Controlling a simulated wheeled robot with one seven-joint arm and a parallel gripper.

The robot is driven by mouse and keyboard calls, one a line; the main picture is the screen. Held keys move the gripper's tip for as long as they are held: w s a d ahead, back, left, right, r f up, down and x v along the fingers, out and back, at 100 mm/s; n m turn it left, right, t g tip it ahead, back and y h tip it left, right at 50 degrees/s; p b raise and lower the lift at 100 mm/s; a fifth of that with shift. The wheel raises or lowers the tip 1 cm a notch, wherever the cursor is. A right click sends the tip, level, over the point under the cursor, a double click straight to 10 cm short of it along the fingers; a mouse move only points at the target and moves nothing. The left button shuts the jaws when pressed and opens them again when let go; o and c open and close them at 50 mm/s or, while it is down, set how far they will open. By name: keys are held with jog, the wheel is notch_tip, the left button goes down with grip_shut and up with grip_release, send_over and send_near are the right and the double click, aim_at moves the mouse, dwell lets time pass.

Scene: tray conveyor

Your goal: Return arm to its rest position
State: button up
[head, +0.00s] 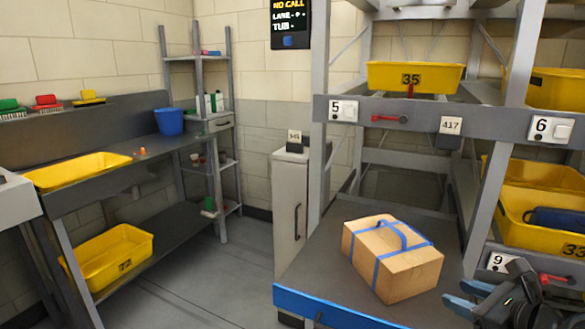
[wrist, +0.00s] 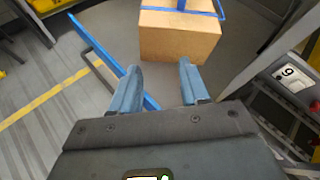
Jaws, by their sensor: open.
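My gripper (head: 462,296) is at the lower right of the head view, with blue fingers. In the wrist view my gripper (wrist: 160,86) shows its two blue fingers spread apart with nothing between them. A cardboard box (head: 392,258) with blue straps and a strap handle sits on the grey tray surface, left of my gripper and apart from it. The box also shows beyond the fingertips in the wrist view (wrist: 180,38).
A blue-edged grey platform (head: 330,308) bears the box. A rack (head: 318,120) with yellow tubs (head: 413,78) rises behind and to the right. A bench (head: 95,185) with yellow tubs stands at left. Open floor (head: 190,275) lies between.

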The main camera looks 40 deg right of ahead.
jog(key=a+f+n, duration=0.3)
jog(key=a+n, duration=0.4)
jog(key=a, duration=0.2)
jog(key=a+f+n, duration=0.4)
jog(key=a+n, duration=0.4)
jog(key=s+a+r+n+t+y, duration=0.1)
jog(key=s+a+r+n, duration=0.3)
jog(key=a+n, duration=0.4)
jog(key=s+a+r+n+t+y, duration=0.2)
jog(key=s+a+n, duration=0.5)
jog(key=n, duration=0.6)
jog(key=shift+a+r+n+y, duration=0.35)
jog(key=shift+r+y, duration=0.5)
jog(key=shift+y, duration=0.15)
